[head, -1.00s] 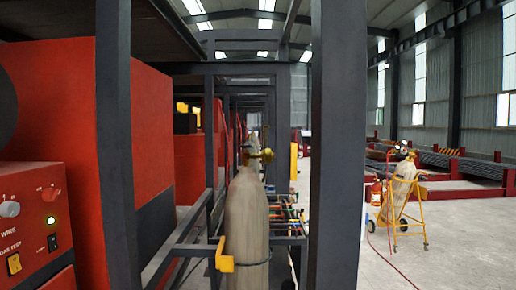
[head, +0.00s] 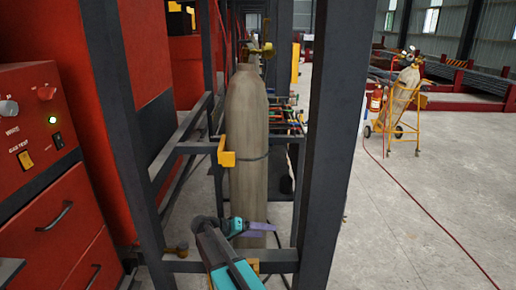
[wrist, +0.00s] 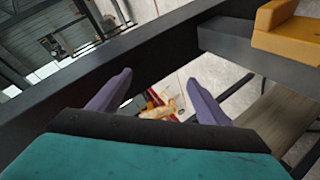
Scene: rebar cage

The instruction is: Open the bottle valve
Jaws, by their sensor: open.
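The tall beige bottle (head: 248,135) stands upright inside the dark metal frame, held by a yellow bracket (head: 227,153). Its brass valve (head: 262,52) is at its top, near the top edge of the head view. My gripper (head: 259,231) is open and empty, low in front of the bottle and well below the valve. In the wrist view its two purple fingers (wrist: 158,95) are spread, with only distant floor and blurred red and yellow things between them. The bottle (wrist: 268,115) shows at lower right there; the valve is not seen in that view.
A dark upright post (head: 338,120) stands right of the bottle, another (head: 115,110) to the left. A red welding machine (head: 50,150) is at left.

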